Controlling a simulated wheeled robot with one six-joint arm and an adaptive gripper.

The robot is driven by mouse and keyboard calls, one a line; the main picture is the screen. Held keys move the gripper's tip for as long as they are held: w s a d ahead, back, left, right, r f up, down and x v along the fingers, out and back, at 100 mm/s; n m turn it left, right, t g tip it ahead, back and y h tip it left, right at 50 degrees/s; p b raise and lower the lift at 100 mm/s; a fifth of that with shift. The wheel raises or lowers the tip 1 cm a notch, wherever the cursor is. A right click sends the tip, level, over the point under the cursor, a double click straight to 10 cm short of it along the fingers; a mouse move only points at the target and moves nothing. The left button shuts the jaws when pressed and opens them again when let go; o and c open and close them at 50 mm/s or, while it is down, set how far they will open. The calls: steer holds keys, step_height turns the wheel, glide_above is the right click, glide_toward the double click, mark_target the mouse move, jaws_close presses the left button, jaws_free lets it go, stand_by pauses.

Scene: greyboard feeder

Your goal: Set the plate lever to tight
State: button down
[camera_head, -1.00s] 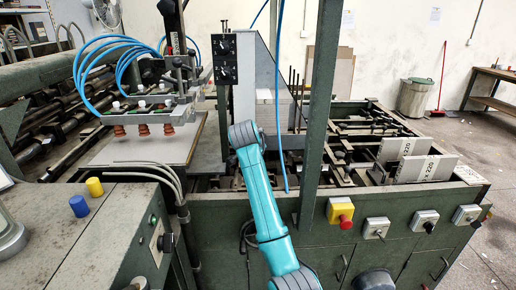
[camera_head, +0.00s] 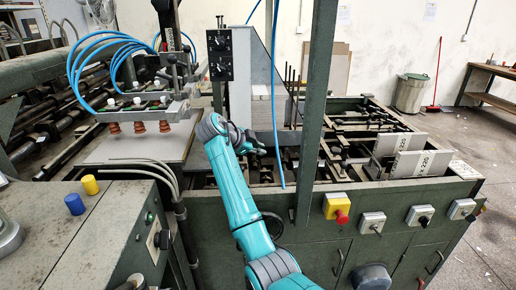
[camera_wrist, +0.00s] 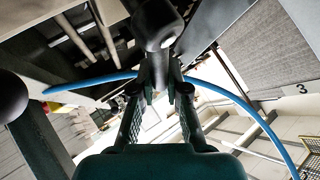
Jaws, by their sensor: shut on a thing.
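My gripper (camera_wrist: 162,88) shows in the wrist view, its two ridged fingers closed on a dark lever with a rounded knob (camera_wrist: 157,22). The lever's stem runs down between the fingertips. I take this to be the plate lever; no tight or loose marking shows, so its setting cannot be read. In the head view my teal arm reaches over the feeder frame, with its wrist near the grey upright panel.
A blue hose (camera_head: 274,100) hangs beside my wrist, and a green post (camera_head: 316,110) stands to its right. Suction cups (camera_head: 138,127) hang over a board stack (camera_head: 105,150) at left. A red button (camera_head: 342,217) sits on the front panel. Another dark knob (camera_wrist: 10,97) is in the wrist view.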

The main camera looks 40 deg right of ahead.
steer(key=shift+a, duration=0.1)
stand_by(0.4)
steer(key=c, duration=1.2)
jaws_free()
steer(key=shift+o, duration=0.2)
step_height(320, 180, up, 10)
steer(key=shift+s+a, duration=0.1)
